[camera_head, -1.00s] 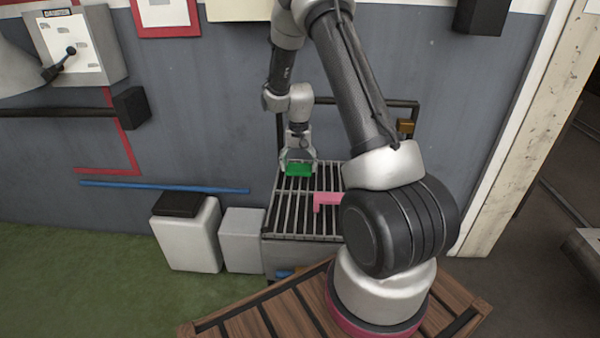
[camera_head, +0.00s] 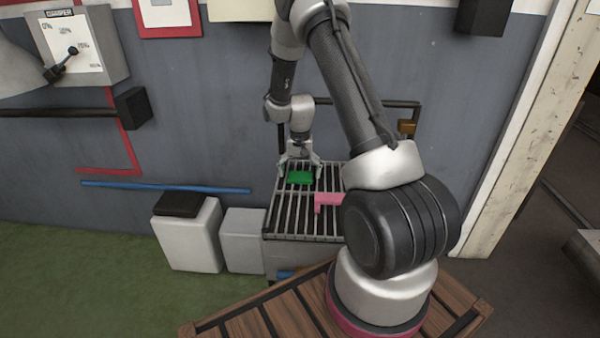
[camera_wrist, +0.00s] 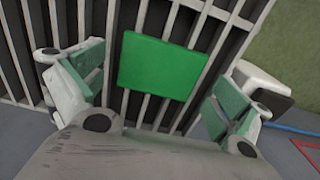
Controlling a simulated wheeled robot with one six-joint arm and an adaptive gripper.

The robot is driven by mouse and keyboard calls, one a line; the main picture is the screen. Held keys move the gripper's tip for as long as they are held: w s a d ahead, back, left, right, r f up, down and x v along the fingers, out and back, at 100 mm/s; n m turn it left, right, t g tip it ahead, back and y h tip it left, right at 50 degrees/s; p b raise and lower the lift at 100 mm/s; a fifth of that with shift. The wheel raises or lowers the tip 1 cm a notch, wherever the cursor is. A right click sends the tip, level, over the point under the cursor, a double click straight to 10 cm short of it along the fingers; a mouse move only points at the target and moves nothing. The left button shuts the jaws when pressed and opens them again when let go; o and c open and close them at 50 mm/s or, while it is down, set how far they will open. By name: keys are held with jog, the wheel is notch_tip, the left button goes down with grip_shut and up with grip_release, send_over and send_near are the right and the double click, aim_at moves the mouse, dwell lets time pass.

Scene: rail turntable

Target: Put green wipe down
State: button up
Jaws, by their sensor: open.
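The green wipe (camera_head: 300,177) is a flat green block lying on the slatted metal rack (camera_head: 284,222), near its back left part. In the wrist view the green wipe (camera_wrist: 160,67) lies across the grey bars between my spread fingers. A gap shows on each side of it. My gripper (camera_head: 299,166) is open just above and behind the wipe. In the wrist view both finger pads of my gripper (camera_wrist: 150,95) stand apart from the wipe.
A pink block (camera_head: 328,201) lies on the rack, right of and nearer than the wipe. A dark rail (camera_head: 365,102) stands behind the rack. Light grey boxes (camera_head: 243,240) stand left of it. A blue bar (camera_head: 165,187) runs along the wall.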

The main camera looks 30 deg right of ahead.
notch_tip(320, 180, up, 13)
notch_tip(320, 180, up, 11)
jog(key=n+t, duration=0.1)
jog(key=n, duration=0.1)
send_over(300, 175)
jog(key=s+a, duration=0.2)
jog(key=s, duration=0.4)
jog(key=s+a+r+n+t, duration=0.2)
jog(key=s+a+r, duration=0.1)
jog(key=s+r, duration=0.7)
jog(key=s+a+r+n+t, duration=0.1)
jog(key=s+a+n, duration=0.1)
jog(key=s, duration=1.3)
jog(key=shift+s+n, duration=0.3)
jog(key=shift+n, duration=0.1)
